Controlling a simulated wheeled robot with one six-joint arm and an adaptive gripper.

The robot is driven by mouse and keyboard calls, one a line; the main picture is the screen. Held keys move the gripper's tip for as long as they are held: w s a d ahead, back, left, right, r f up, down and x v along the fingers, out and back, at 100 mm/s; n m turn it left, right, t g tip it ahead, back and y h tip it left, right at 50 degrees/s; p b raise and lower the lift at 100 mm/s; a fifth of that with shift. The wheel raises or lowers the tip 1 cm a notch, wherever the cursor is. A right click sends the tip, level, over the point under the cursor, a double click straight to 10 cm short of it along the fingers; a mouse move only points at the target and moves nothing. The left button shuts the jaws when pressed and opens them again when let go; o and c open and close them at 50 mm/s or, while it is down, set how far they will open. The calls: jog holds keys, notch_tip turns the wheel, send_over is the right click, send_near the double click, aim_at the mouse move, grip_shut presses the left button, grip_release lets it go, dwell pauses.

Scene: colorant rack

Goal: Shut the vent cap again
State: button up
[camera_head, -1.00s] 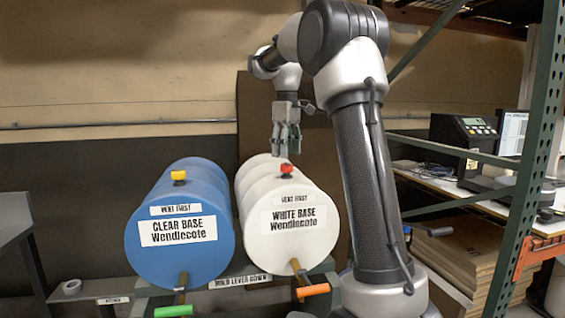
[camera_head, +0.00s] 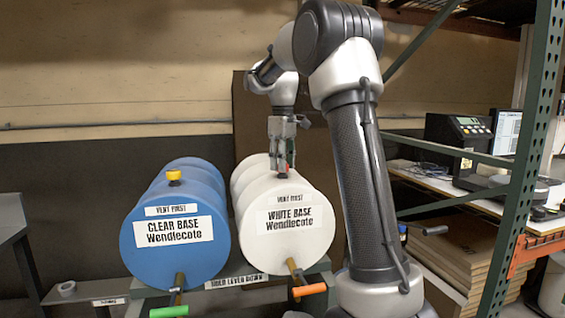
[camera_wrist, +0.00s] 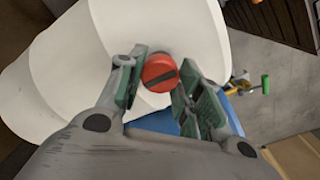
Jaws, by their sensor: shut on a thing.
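The red vent cap (camera_head: 284,174) sits on top of the front of the white drum (camera_head: 285,240), labelled WHITE BASE. My gripper (camera_head: 282,166) points down over it and is shut on the cap. In the wrist view the round red cap (camera_wrist: 160,73), with a dark bar across it, lies between my two green-padded fingers (camera_wrist: 163,88). Whether the cap is seated cannot be told. The blue drum (camera_head: 176,245), labelled CLEAR BASE, stands to the left with a yellow cap (camera_head: 174,174) on top.
An orange lever (camera_head: 309,289) and a green lever (camera_head: 169,312) stick out below the drums. A green rack upright (camera_head: 528,150) and a bench (camera_head: 455,195) with a black device (camera_head: 457,135) stand at right. A brown panel (camera_head: 248,120) is behind the drums.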

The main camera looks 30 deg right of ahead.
jog(key=shift+m, duration=0.3)
jog(key=m, duration=0.3)
jog(key=shift+m, duration=0.3)
jog(key=m, duration=0.4)
jog(key=shift+m, duration=0.3)
jog(key=m, duration=0.4)
jog(key=shift+m, duration=2.5)
jog(key=o, duration=1.1)
jog(key=shift+c, duration=0.2)
